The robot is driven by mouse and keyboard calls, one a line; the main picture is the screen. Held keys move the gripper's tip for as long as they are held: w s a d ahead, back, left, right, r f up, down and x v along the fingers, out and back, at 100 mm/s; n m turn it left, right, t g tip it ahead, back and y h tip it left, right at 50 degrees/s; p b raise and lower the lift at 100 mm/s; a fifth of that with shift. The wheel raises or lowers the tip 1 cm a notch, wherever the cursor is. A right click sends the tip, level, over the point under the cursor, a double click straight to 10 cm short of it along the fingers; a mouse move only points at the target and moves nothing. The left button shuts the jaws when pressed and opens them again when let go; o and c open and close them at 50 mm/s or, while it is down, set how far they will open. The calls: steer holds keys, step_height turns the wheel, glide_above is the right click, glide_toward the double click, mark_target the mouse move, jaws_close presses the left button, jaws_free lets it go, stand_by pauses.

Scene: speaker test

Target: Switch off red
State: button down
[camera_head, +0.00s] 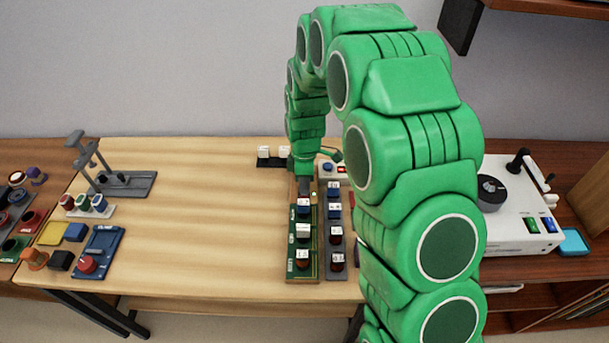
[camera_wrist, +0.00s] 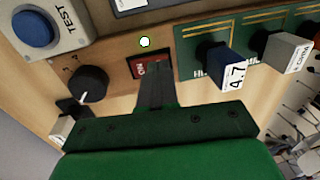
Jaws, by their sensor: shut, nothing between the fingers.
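A red rocker switch (camera_wrist: 147,66) with white lettering sits in a dark frame on a wooden panel (camera_wrist: 120,52) in the wrist view. A small round lamp (camera_wrist: 144,42) beside it looks bright white with a green rim. My gripper (camera_wrist: 156,82) is shut and empty, its fingertips right at the switch and covering part of it. I cannot tell whether they touch it. In the head view my gripper (camera_head: 304,187) points down at the far end of the green-labelled board (camera_head: 292,240), and this switch is hidden there.
A black knob (camera_wrist: 88,84) and a blue TEST button (camera_wrist: 33,28) lie to the left in the wrist view. Blue (camera_wrist: 222,64) and grey (camera_wrist: 288,52) plugs stand to the right. In the head view, the table's left-middle (camera_head: 200,210) is clear; a white device (camera_head: 515,210) stands right.

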steer(key=shift+s+f, duration=0.1)
steer(key=shift+f, duration=0.3)
steer(key=shift+s+f, duration=0.1)
stand_by(0.3)
steer(key=shift+w, duration=0.9)
steer(key=shift+r, duration=0.25)
step_height(320, 180, up, 14)
steer(key=w, duration=0.2)
steer(key=shift+f, duration=0.15)
steer(key=shift+s, duration=0.1)
